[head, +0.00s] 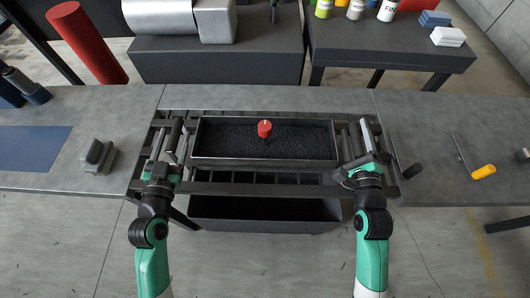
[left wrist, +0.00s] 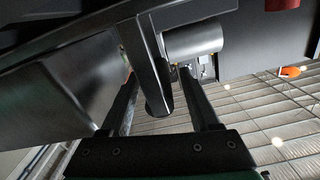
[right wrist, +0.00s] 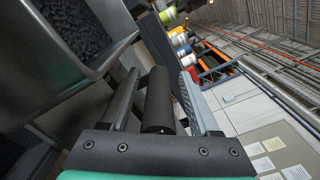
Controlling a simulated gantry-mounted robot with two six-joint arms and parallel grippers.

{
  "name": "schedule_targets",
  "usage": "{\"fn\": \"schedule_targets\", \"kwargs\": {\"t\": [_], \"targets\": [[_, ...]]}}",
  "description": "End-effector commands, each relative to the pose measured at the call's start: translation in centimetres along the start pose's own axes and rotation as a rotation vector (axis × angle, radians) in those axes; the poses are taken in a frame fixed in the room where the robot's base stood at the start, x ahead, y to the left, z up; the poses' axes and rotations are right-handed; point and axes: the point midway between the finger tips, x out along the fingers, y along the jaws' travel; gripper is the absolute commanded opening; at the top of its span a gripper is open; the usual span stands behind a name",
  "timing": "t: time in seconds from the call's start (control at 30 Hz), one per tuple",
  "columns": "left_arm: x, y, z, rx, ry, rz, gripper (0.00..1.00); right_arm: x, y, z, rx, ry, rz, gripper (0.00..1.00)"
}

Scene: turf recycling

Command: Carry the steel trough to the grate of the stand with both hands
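The steel trough (head: 263,162) is a long open box full of dark granules. It is level over the slatted grate of the stand (head: 262,189); I cannot tell whether it touches the grate. My left gripper (head: 163,150) is at its left end, fingers apart on either side of a dark round handle (left wrist: 158,98), with gaps showing. My right gripper (head: 362,150) is at the right end, fingers apart around the other dark handle (right wrist: 159,100), also with gaps. The right wrist view also shows the trough's end wall (right wrist: 108,62).
A dark bin (head: 265,213) is below the grate. A grey block (head: 98,155) lies on the left bench; a yellow-handled tool (head: 482,172) and a black-handled one (head: 412,171) lie at right. A grey machine (head: 190,18) stands behind.

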Motion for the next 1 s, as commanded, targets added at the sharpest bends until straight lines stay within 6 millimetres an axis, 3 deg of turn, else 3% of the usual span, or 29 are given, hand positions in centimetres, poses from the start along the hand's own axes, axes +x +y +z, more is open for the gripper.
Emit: {"fn": "schedule_targets", "kwargs": {"t": [0.27,0.7,0.83,1.0], "targets": [[-0.9,0.0,0.1,0.0,-0.001,0.0,0.62,0.0,0.0,0.0,0.0,0.0,0.0,0.62],[-10.4,0.0,0.1,-0.002,-0.002,-0.001,0.62,0.0,0.0,0.0,0.0,0.0,0.0,0.62],[-11.8,0.0,0.1,-0.001,-0.001,0.0,0.62,0.0,0.0,0.0,0.0,0.0,0.0,0.62],[-12.1,0.0,0.0,0.0,0.0,0.001,0.62,-0.1,0.0,0.0,0.0,0.0,0.0,0.62]]}}
